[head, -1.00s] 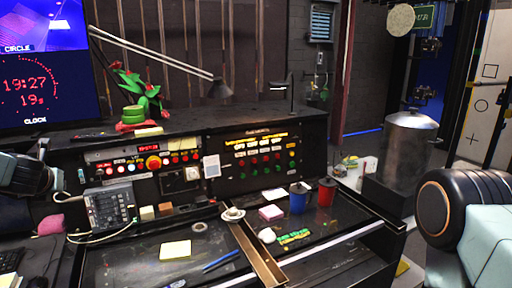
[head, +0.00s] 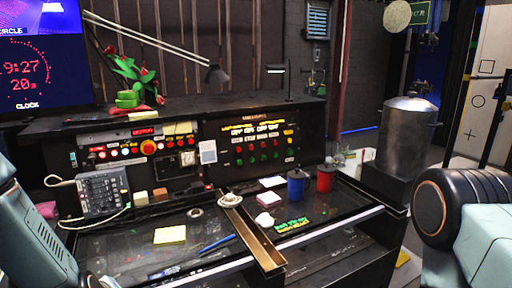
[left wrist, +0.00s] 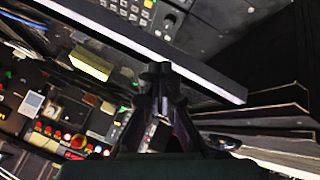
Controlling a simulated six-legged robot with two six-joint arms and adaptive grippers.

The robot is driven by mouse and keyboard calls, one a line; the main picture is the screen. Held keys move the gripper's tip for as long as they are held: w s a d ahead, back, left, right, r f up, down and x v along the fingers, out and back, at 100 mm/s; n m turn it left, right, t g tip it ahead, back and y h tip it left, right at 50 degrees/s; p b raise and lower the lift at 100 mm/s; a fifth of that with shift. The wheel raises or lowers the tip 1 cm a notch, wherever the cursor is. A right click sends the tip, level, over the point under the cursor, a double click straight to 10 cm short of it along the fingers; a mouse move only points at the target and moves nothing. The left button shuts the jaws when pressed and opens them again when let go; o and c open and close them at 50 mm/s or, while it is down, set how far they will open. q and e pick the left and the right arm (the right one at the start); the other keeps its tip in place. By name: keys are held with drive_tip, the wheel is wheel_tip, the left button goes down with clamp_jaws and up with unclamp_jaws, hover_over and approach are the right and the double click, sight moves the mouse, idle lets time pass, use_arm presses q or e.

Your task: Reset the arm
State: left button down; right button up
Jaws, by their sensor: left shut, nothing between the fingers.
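My left gripper (left wrist: 156,76) shows in the left wrist view, its dark fingers shut and empty, with the desk's pale front edge behind the tips. In the head view my left arm comes in at the lower left; its gripper cannot be made out clearly there. My right arm's round joint is at the right edge, and its gripper is out of view. The left button panel (head: 118,152) has a row of red and white buttons and one larger red button (head: 148,148). The right button panel (head: 258,144) has lit labels above red and green buttons.
A desk (head: 130,248) holds a yellow note (head: 170,235), blue pen (head: 217,243), blue mug (head: 296,188), red mug (head: 325,180) and keypad box (head: 103,192). A brown channel (head: 256,240) crosses it. A metal drum (head: 407,137) stands right.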

use_arm(q)
drive_tip(key=s+d+f+m+g+h+b, duration=0.1)
drive_tip(key=s+d+f+m+g+b, duration=0.2)
drive_tip(key=s+f, duration=0.9)
drive_tip(key=s+d+f+m+g+h+b, duration=0.1)
drive_tip(key=s+d+f+m+g+b, duration=0.3)
drive_tip(key=s+d+f+m+b, duration=0.3)
drive_tip(key=s+f, duration=0.2)
drive_tip(key=s, duration=0.4)
drive_tip(key=s+f+b, duration=0.1)
drive_tip(key=s+f, duration=0.2)
drive_tip(key=s, duration=0.3)
drive_tip(key=shift+d+f+b, duration=0.25)
drive_tip(key=shift+d+b, duration=0.05)
drive_tip(key=shift+w, duration=0.15)
